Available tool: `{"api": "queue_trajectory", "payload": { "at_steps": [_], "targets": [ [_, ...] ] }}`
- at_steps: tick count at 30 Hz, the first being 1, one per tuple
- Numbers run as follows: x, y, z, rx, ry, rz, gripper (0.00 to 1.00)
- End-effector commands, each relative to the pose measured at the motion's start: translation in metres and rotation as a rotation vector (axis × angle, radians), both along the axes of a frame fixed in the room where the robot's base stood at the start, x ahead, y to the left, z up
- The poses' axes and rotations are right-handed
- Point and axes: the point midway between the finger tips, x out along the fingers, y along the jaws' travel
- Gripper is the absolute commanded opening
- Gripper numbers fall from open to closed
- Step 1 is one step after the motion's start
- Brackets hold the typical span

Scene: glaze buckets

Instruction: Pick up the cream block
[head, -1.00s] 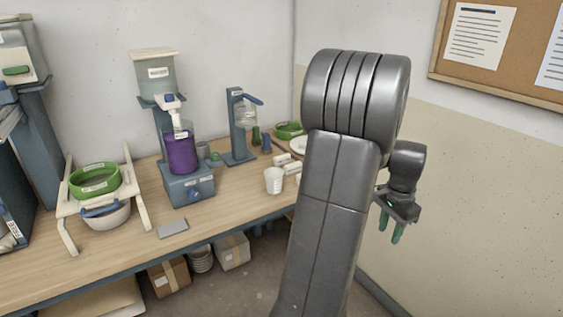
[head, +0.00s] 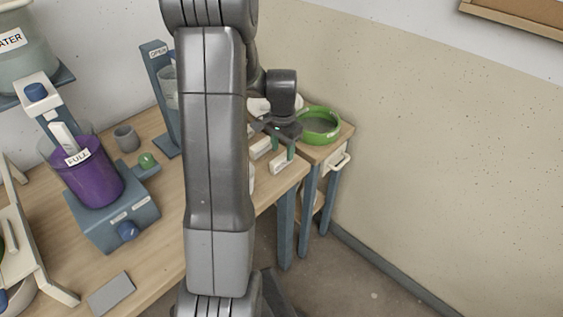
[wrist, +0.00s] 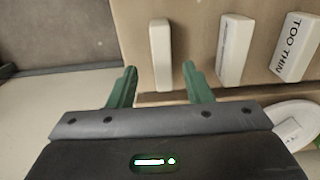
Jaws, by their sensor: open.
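A plain cream block (wrist: 160,55) lies nearest the bench edge in the wrist view, in line with the gap between my fingertips. In the head view this looks like the near block (head: 281,164) at the bench's right end. My gripper (wrist: 160,86) is open and empty, its two green fingers apart, with the block just beyond the fingertips. In the head view my gripper (head: 283,142) is above and behind the block. Two similar pale blocks lie to the right in the wrist view, one with small print (wrist: 235,50), one marked TOO THIN (wrist: 297,45).
A green ring-shaped dish (head: 319,124) stands on a small side table behind the blocks. A white plate (wrist: 292,125) shows at the wrist view's lower right. A purple-filled container (head: 92,180) stands at left. The floor right of the bench is clear.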

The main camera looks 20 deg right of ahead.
Motion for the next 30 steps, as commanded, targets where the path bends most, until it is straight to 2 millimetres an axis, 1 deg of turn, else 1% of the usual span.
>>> {"api": "queue_trajectory", "payload": {
  "at_steps": [2,9,12,15,21,23,24,26,28,30],
  "targets": [
    [-0.001,0.000,-0.004,0.001,0.003,0.000,0.45],
    [-0.001,0.002,-0.038,0.003,0.004,0.000,0.45],
    [0.000,0.002,-0.048,0.001,0.002,0.000,0.45],
    [0.000,0.002,-0.052,0.001,0.001,0.000,0.45],
    [0.000,0.002,-0.052,0.000,0.000,0.000,0.45],
    [0.000,0.002,-0.052,0.000,0.000,0.000,0.34],
    [0.000,0.002,-0.052,0.000,0.000,0.000,0.26],
    [0.000,0.002,-0.052,0.000,0.000,0.000,0.14],
    [0.000,0.002,-0.052,0.000,0.000,0.000,0.00],
    [0.000,0.002,-0.052,0.000,0.000,0.000,0.00]
  ]
}}
